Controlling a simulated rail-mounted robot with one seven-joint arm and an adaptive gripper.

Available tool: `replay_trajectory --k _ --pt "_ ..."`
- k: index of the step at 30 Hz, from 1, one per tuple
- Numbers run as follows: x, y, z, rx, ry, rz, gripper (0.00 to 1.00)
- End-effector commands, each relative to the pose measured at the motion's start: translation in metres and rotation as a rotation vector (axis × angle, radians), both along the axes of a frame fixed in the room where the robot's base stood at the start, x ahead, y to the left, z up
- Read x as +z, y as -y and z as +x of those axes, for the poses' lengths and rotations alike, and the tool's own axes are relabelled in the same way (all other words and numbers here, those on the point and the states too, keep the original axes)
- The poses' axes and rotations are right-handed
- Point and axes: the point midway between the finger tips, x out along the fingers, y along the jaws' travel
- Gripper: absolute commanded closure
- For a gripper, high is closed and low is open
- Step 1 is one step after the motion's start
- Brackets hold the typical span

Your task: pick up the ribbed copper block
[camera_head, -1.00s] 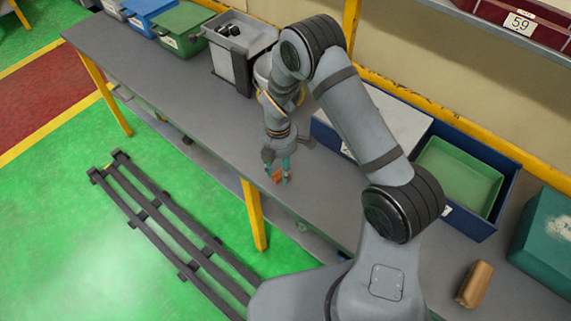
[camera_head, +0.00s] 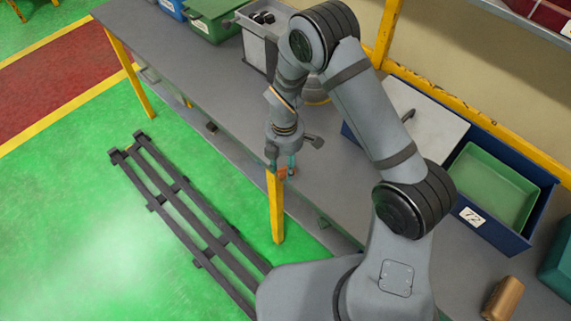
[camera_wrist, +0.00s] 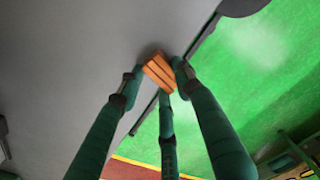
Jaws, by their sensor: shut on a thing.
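The ribbed copper block (camera_head: 284,172) is small and orange-brown, between my gripper's fingers at the front edge of the grey workbench (camera_head: 222,95). In the wrist view the block (camera_wrist: 159,71) shows its grooved face, with the green fingers closed around it. My gripper (camera_head: 281,166) points down and is shut on the block; it also shows in the wrist view (camera_wrist: 158,78). A dark shadow lies beside the block on the bench. I cannot tell whether the block is clear of the surface.
A yellow leg (camera_head: 275,208) stands just below the gripper. A blue bin (camera_head: 487,235) with a green tray (camera_head: 494,187) is on the right, near a brown block (camera_head: 503,299). A grey bin (camera_head: 262,45) stands at the back. A dark slatted rack (camera_head: 195,215) lies on the floor.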

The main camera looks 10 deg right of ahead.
Motion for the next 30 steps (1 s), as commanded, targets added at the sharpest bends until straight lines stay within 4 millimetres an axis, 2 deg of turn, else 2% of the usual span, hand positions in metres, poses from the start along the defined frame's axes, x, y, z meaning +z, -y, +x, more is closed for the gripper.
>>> replay_trajectory --k 3,4,12,15,23,26,30 --pt "0.0 0.0 0.0 0.0 -0.001 0.0 1.0" --pt "0.0 0.0 0.0 0.0 -0.001 0.0 0.64" --pt "0.0 0.0 0.0 0.0 -0.001 0.0 0.48" --pt "0.0 0.0 0.0 0.0 -0.001 0.0 0.44" --pt "0.001 0.0 0.0 0.0 0.0 0.0 0.44" --pt "0.008 0.0 0.001 0.0 0.003 0.001 0.44" --pt "0.029 0.0 0.001 -0.001 0.004 0.001 0.44"
